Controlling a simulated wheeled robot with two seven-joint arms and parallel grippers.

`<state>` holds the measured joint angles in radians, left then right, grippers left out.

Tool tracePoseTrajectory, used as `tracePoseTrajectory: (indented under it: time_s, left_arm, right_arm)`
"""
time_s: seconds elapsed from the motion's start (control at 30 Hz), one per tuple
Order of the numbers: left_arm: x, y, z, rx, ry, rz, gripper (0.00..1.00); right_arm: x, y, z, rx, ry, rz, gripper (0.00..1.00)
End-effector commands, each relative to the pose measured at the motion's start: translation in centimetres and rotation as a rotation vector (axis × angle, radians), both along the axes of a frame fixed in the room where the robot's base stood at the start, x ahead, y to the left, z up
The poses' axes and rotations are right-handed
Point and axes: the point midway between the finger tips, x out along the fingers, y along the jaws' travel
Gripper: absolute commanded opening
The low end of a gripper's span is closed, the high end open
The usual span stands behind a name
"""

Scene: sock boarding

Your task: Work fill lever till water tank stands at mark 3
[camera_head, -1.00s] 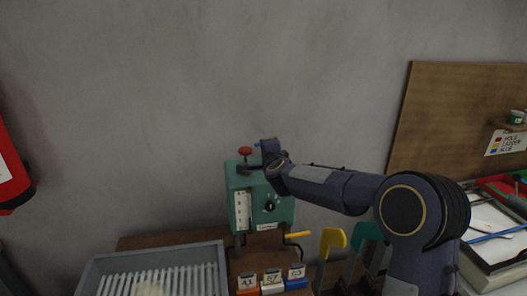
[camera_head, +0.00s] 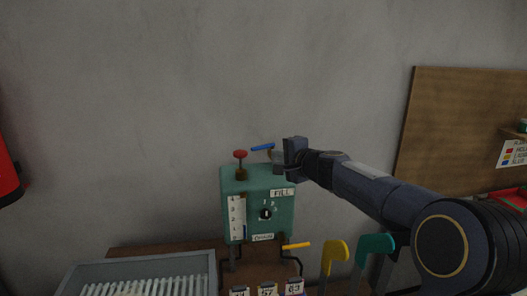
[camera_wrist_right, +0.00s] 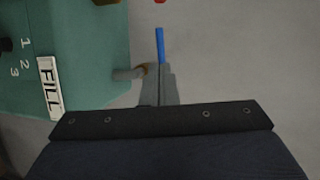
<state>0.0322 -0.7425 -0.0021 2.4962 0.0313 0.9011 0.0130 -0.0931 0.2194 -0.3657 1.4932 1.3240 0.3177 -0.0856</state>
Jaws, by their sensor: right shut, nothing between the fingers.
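The green water tank (camera_head: 258,190) stands on the brown bench, with a white numbered gauge strip (camera_head: 237,217) on its front left. The water level on it is too small to read. The FILL label (camera_head: 282,192) is at the tank's upper right, and it also shows in the wrist view (camera_wrist_right: 49,88). The blue-handled fill lever (camera_head: 262,147) sticks up to the left above the tank's top right. My right gripper (camera_head: 279,160) is shut and empty beside the lever's lower part. In the wrist view the blue handle (camera_wrist_right: 160,45) shows just beyond the fingertips.
A red knob (camera_head: 240,154) stands on the tank top. A yellow-handled crank or lever (camera_head: 296,245) is at its lower right. A grey ribbed tray (camera_head: 140,262), several numbered blocks and yellow (camera_head: 335,252) and teal (camera_head: 372,246) hooked forms are in front. The wall space above is clear.

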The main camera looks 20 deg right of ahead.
Motion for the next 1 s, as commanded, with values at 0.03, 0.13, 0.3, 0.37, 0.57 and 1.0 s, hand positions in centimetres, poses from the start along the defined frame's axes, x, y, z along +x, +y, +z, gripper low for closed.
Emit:
tracePoseTrajectory:
  time_s: [0.03,0.13,0.3,0.37,0.57,1.0]
  left_arm:
    - [0.0,0.0,0.3,0.000,0.000,0.000,0.36]
    - [0.0,0.0,0.7,0.000,0.000,0.000,0.36]
    - [0.0,0.0,1.5,0.000,0.000,0.000,0.36]
    - [0.0,0.0,1.7,0.000,0.000,0.000,0.36]
    - [0.0,0.0,1.9,0.000,0.000,0.000,0.36]
    - [0.0,0.0,1.1,0.000,0.000,0.000,0.36]
  right_arm:
    - [1.3,0.2,-0.3,-0.001,0.003,0.000,0.00]
    - [3.3,0.4,-0.6,-0.001,0.003,0.000,0.00]
    - [6.0,0.7,-1.1,-0.001,0.003,0.000,0.00]
    - [6.6,0.7,-1.2,0.000,0.001,-0.001,0.00]
    - [7.6,0.8,-1.5,0.000,0.001,-0.001,0.00]
    - [8.2,1.3,-1.8,-0.001,-0.001,0.000,0.00]
